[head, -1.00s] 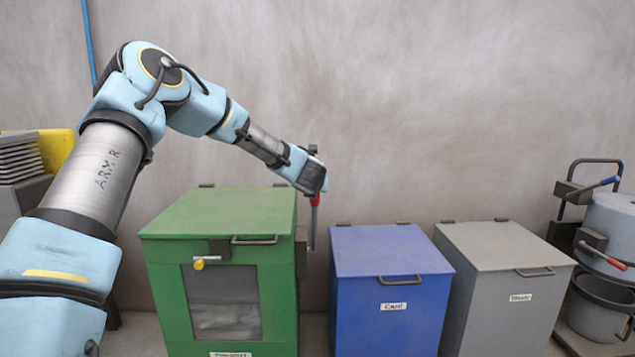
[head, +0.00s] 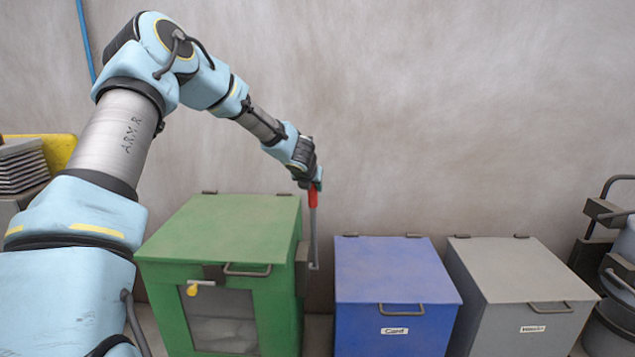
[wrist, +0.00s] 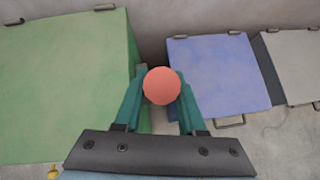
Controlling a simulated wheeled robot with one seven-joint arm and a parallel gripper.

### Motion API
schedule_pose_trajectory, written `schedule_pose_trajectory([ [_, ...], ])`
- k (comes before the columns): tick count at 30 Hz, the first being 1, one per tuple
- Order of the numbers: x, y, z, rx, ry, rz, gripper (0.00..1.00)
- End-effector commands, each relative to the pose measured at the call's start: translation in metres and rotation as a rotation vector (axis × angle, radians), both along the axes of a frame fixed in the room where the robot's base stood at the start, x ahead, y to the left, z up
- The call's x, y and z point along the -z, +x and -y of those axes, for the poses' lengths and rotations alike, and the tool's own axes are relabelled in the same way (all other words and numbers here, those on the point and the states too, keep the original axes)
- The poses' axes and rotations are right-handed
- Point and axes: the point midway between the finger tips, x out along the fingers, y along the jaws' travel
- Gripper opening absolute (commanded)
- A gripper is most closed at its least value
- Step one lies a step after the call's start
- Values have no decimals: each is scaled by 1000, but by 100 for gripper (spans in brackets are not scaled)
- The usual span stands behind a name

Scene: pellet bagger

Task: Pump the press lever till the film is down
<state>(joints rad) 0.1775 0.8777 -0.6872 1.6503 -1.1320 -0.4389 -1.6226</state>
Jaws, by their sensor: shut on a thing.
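The press lever (head: 313,235) stands upright at the right side of the green press box (head: 215,225), with a red grip at its top. My gripper (head: 312,186) is shut on the red grip from above. In the wrist view the round red end of the lever (wrist: 162,85) sits between my two teal fingers. The green box has a closed lid and a window (head: 218,318) in its front, with pale material behind it. A yellow-knobbed latch (head: 193,290) is beside the window. How far down the film is cannot be told.
A blue bin (head: 395,285) labelled Card and a grey bin (head: 515,280) stand closed to the right. Dark equipment with a pale drum (head: 625,245) is at the far right. Stacked grey trays (head: 22,165) and a yellow thing are at the left. The wall is behind.

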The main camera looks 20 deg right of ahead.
Motion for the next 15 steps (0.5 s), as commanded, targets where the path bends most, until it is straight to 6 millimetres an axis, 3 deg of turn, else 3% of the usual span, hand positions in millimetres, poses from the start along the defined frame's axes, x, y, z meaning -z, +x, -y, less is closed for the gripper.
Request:
schedule_pose_trajectory([
  [12, 0, 0, -1, 1, 1, -3, 0],
  [13, 0, 0, -1, 1, 1, -3, 41],
  [15, 0, 0, -1, 1, 1, -3, 49],
])
